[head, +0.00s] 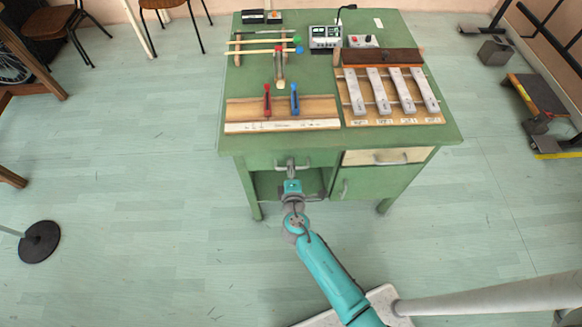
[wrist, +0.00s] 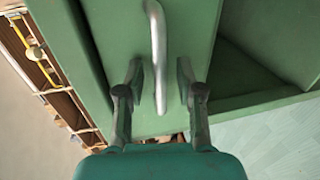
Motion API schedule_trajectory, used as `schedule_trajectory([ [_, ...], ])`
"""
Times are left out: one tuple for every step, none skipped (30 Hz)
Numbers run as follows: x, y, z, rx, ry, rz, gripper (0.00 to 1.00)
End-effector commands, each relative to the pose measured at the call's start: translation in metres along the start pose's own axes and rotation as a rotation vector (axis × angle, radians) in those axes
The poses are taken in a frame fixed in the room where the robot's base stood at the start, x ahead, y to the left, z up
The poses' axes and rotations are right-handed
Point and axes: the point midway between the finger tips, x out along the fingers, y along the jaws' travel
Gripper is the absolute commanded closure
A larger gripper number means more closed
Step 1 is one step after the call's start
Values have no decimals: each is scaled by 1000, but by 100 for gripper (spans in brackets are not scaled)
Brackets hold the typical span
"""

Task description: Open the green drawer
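The green drawer (head: 262,162) is at the left of the green desk's front, just under the top, and looks flush with the desk. Its bare metal handle (wrist: 157,50) runs up and down in the wrist view; in the head view it lies level across the drawer front. My gripper (wrist: 160,82) is open, with one finger on each side of the handle and gaps between. In the head view my gripper (head: 291,170) is at the handle and partly covers it.
The desk also has a cream drawer (head: 375,157) at right, a green cupboard door (head: 365,183) below it, and an open space under the green drawer. Metal bars (head: 390,92), levers and mallets lie on top. The floor around is mostly clear.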

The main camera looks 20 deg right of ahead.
Motion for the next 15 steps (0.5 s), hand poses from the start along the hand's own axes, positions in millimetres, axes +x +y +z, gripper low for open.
schedule_trajectory([
  [2,0,0,0,-1,-1,63],
  [2,0,0,0,0,-1,63],
  [3,-1,0,0,0,-1,63],
  [3,-1,0,0,0,-1,63],
  [3,-1,0,0,0,-1,63],
  [3,-1,0,0,0,-1,63],
  [3,-1,0,0,0,-1,63],
  [3,0,0,0,0,-1,63],
  [3,0,0,0,0,-1,63],
  [3,0,0,0,0,-1,66],
  [3,0,0,0,0,-1,73],
  [3,0,0,0,0,-1,83],
  [3,0,0,0,0,-1,91],
  [3,0,0,0,0,-1,98],
  [3,0,0,0,0,-1,100],
])
